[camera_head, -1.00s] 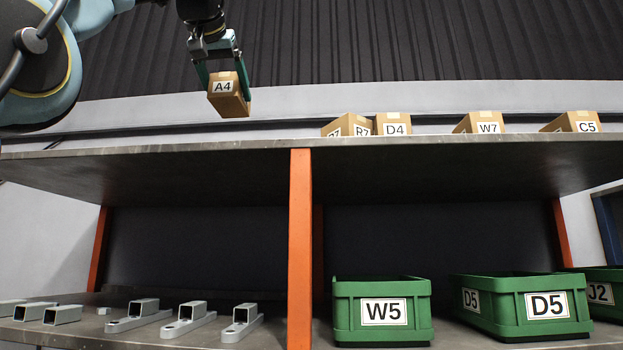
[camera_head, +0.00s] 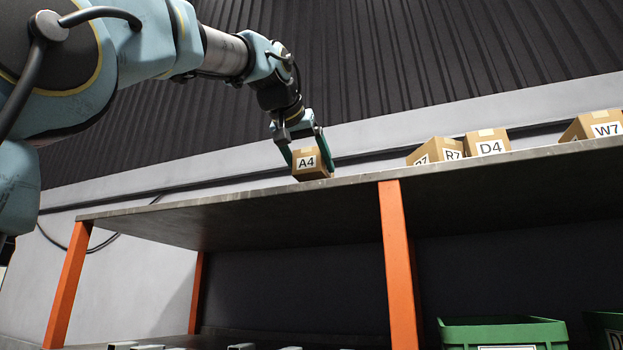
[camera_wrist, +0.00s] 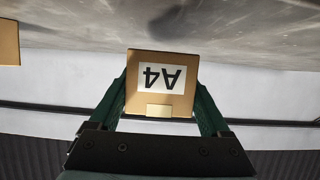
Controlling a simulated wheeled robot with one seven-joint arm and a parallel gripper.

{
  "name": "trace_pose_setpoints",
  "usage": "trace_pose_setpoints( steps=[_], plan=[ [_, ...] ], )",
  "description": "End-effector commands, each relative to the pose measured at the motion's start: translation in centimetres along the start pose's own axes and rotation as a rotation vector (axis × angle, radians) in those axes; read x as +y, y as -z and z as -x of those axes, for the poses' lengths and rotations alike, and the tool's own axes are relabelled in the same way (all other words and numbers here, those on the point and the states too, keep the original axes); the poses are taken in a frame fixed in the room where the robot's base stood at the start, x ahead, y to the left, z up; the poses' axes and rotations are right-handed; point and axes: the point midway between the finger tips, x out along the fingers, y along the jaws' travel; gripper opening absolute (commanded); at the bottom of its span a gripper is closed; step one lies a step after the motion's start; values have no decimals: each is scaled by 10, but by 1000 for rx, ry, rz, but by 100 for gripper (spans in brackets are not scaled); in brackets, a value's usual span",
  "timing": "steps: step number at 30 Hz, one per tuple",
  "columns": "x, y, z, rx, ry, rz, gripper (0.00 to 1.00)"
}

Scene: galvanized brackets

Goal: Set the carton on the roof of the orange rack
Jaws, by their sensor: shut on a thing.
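The carton labelled A4 (camera_head: 310,165) is held at the front edge of the roof (camera_head: 250,196) of the orange rack (camera_head: 398,265). My gripper (camera_head: 307,153) is shut on it, with one green finger on each side. In the wrist view the carton (camera_wrist: 161,88) sits between the fingers (camera_wrist: 160,100), its label upside down, beside the grey roof surface (camera_wrist: 240,32). In the head view its lower edge is close to the roof; I cannot tell whether it touches.
Cartons R7 (camera_head: 453,149), D4 (camera_head: 487,144) and W7 (camera_head: 598,126) stand on the roof to the right. The roof left of A4 looks clear. Green bins (camera_head: 502,333) and grey brackets (camera_head: 240,347) are on the shelf below.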

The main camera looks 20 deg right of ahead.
Motion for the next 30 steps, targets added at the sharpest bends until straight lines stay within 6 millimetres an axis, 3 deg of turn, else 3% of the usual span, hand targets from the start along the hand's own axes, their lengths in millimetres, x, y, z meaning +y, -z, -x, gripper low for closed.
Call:
trace_pose_setpoints(
  steps=[9, 21, 22, 27, 30],
  plan=[
    [0, -27, -10, 1, 1, 1, 11],
    [0, -32, -13, 1, 1, 0, 11],
    [0, -32, -13, 0, 1, 1, 83],
    [0, -31, -13, 0, 0, 0, 100],
    [0, -31, -13, 0, 0, 0, 100]
  ],
)
